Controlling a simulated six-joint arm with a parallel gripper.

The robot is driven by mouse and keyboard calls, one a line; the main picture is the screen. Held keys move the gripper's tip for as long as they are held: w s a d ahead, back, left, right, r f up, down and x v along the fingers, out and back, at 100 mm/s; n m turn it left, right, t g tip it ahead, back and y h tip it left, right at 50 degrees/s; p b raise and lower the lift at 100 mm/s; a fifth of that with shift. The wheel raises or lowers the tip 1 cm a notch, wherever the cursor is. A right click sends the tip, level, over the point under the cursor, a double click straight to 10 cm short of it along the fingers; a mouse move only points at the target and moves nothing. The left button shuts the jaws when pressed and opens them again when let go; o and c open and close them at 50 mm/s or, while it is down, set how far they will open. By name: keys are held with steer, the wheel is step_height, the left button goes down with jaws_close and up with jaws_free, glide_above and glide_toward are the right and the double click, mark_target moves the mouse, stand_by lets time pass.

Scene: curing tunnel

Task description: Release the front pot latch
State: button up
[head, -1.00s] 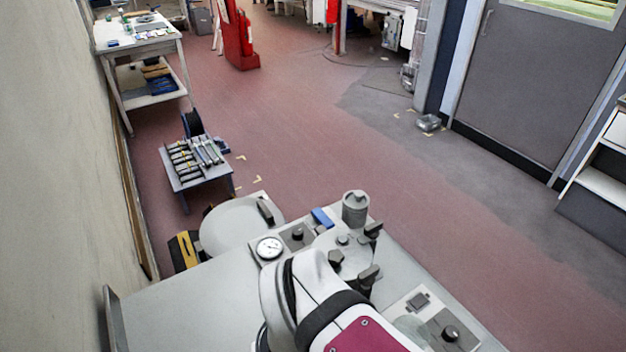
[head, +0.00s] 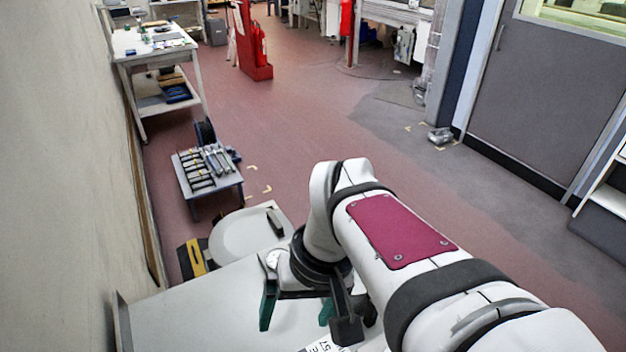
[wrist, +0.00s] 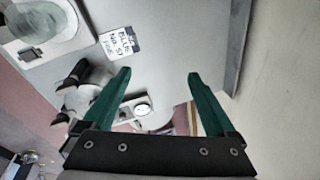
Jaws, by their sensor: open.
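My gripper (head: 298,310) is open and empty, hanging above the grey bench top in the head view. Its two teal fingers also show in the wrist view (wrist: 159,76). In the wrist view a grey pot (wrist: 97,76) stands left of the fingers, with a black latch lever (wrist: 77,73) and another black lever (wrist: 60,119) on its side. A second round pale fixture (wrist: 45,20) with a black lever (wrist: 30,53) is at the upper left. I cannot tell which lever is the front one. My arm hides the pot in the head view.
A round plate (head: 235,236) with a black handle (head: 275,222) is at the bench's far edge. The bench's left part (head: 190,312) is clear.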

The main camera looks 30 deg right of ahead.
steer(key=w+d+r+n+t+h, duration=0.1)
steer(key=w+d, duration=0.1)
steer(key=d, duration=0.7)
steer(key=w+d+r+n+t, duration=0.1)
steer(key=w+d+n, duration=0.1)
steer(key=d, duration=0.8)
steer(key=w+d+r+n+t+h, duration=0.1)
steer(key=w+d, duration=0.1)
steer(key=d, duration=0.7)
steer(key=x, duration=1.6)
steer(key=shift+d, duration=0.2)
steer(key=c, duration=1.4)
